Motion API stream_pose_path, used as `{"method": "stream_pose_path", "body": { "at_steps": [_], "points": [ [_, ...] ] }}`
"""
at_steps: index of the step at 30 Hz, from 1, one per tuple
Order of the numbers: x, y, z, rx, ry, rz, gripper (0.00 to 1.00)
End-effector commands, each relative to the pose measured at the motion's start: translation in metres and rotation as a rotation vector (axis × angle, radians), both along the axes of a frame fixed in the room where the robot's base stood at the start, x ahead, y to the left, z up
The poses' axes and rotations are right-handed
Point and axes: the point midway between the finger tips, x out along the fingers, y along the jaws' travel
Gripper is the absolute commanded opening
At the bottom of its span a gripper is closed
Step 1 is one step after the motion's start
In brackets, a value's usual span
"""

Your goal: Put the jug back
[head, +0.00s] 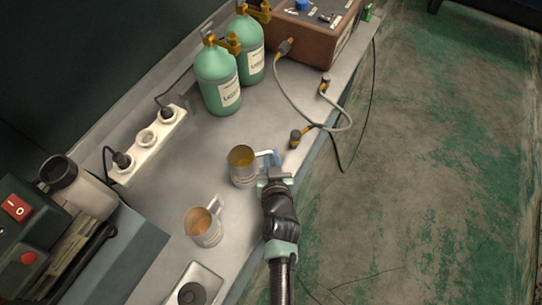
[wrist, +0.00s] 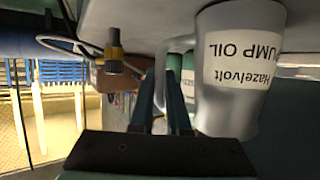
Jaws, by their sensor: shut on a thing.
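A metal jug (head: 243,172) with yellowish liquid inside is upright over the front part of the bench, its handle pointing right. My gripper (head: 273,160) is at its right side, shut on that handle. In the wrist view, which is upside down, the jug (wrist: 228,105) shows a label reading "Hazelvolt PUMP OIL". The fingers (wrist: 160,100) there close around its handle (wrist: 165,62). I cannot tell whether the jug's base touches the bench. A second metal jug (head: 205,230) with orange-brown content stands nearer, to the lower left.
The bench (head: 190,145) has free room behind the jug. Two green bottles (head: 218,85) and a brown box (head: 312,35) stand at the back. A power strip (head: 147,140) lies left. A hose (head: 345,118) curls near the right edge.

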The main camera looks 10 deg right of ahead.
Motion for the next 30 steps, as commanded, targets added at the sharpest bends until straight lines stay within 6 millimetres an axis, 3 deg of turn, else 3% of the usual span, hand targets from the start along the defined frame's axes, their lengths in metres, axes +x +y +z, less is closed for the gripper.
{"method": "stream_pose_path", "body": {
  "at_steps": [6,7,12,24,30],
  "points": [
    [0.001,0.0,-0.003,0.002,-0.003,-0.001,0.0],
    [0.0,0.0,-0.004,0.001,0.0,0.0,0.16],
    [0.0,0.0,-0.003,0.001,0.001,0.001,0.44],
    [-0.001,0.0,0.003,0.0,0.001,0.0,0.44],
    [-0.027,0.001,0.011,0.0,0.001,0.0,0.44]
  ]
}}
